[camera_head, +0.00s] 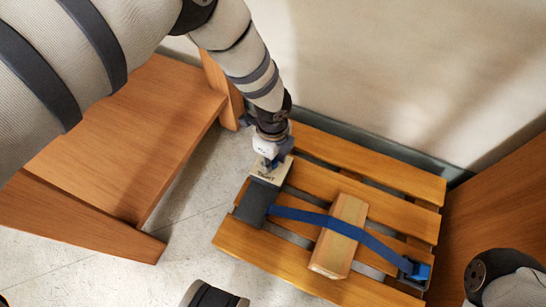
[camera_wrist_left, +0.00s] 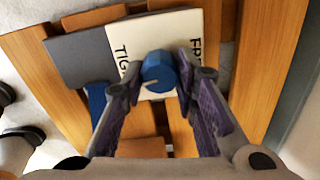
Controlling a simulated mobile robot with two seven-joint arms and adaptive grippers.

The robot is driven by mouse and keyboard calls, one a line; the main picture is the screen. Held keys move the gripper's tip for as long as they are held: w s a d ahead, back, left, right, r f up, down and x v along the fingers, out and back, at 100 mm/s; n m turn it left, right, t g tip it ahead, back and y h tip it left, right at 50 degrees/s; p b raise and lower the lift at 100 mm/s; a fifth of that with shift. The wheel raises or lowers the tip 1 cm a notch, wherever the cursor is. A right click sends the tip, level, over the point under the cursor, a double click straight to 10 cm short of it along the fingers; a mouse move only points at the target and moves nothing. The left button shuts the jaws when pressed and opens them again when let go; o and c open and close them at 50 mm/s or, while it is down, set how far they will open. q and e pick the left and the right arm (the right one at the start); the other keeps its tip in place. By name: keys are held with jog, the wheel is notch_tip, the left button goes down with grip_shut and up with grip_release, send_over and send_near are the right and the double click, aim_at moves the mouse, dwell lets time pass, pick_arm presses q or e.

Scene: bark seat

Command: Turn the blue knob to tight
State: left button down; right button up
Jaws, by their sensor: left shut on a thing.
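The blue knob (camera_wrist_left: 158,72) sits on a pale plate (camera_wrist_left: 206,38) in the left wrist view. The plate has black lettering: "TIG..." beside the knob on the left and "FR..." on the right, both partly hidden. A short light mark shows on the knob's near side; which label it points to I cannot tell. My left gripper (camera_wrist_left: 160,80) is shut on the knob, one finger on each side. My right gripper is not in view.
A slatted wooden seat (camera_head: 262,262) carries the plate, a grey block (camera_head: 256,203) and a blue strap (camera_head: 318,219) running over a wooden block (camera_head: 338,240) to a blue fitting (camera_head: 418,271). A wooden bench (camera_head: 130,130) stands left; a wall is behind.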

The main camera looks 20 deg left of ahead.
pick_arm(q)
jog(key=shift+m, duration=0.7)
jog(key=c, duration=1.3)
grip_release()
notch_tip(320, 180, up, 12)
